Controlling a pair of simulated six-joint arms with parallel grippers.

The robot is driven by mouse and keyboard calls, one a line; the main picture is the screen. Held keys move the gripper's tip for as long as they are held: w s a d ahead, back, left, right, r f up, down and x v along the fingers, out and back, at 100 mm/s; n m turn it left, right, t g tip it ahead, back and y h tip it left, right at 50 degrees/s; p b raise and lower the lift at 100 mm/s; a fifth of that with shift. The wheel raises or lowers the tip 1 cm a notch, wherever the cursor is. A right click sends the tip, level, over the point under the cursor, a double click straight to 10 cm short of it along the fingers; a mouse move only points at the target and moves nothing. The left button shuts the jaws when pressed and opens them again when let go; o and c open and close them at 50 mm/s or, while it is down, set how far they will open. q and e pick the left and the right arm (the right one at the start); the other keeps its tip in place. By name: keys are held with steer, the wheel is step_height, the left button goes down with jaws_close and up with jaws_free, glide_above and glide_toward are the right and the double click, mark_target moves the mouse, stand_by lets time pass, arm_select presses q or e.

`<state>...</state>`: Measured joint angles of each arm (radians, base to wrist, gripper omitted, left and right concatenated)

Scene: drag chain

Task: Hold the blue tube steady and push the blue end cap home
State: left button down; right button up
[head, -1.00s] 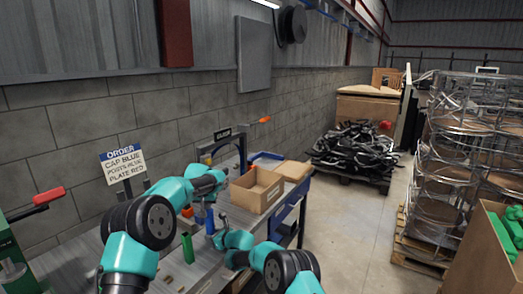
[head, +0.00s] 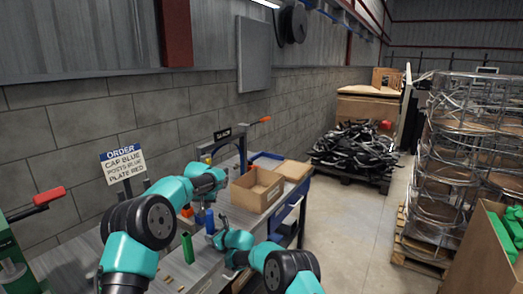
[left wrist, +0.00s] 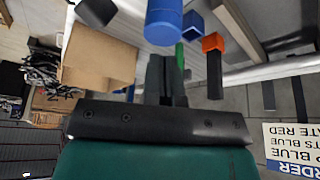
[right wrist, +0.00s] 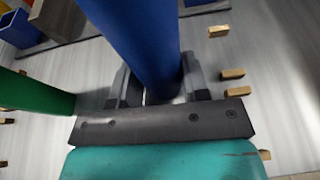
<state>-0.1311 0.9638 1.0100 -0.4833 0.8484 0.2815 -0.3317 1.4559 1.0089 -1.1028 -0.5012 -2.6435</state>
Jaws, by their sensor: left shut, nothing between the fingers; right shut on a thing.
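The blue tube (right wrist: 135,40) stands between the fingers of my right gripper (right wrist: 152,90), which is shut on it; it also shows in the head view (head: 209,220). My left gripper (left wrist: 166,62) is shut with nothing between its fingers. In the left wrist view a blue cylinder (left wrist: 163,22) is just beyond its fingertips; whether they touch it is unclear. I cannot make out a separate blue end cap or a seam on that cylinder. In the head view my left gripper (head: 204,203) is above the tube and my right one (head: 215,240) beside it.
A green tube (head: 187,247) stands left of the blue tube. An open cardboard box (head: 257,190) is on the bench to the right. An orange-topped black post (left wrist: 213,65) and a blue square part (left wrist: 193,25) are near my left gripper. Several small tan pieces (right wrist: 233,73) lie about.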

arm_select(q)
steer(key=shift+r, duration=2.45)
arm_select(e)
steer(key=o, duration=0.8)
steer(key=shift+s+d, duration=0.1)
steer(key=v, duration=1.1)
steer(key=shift+s+d+r, duration=0.2)
steer(key=shift+d+r, duration=0.05)
arm_select(q)
steer(key=shift+f, duration=0.15)
arm_select(e)
steer(key=shift+d, duration=0.1)
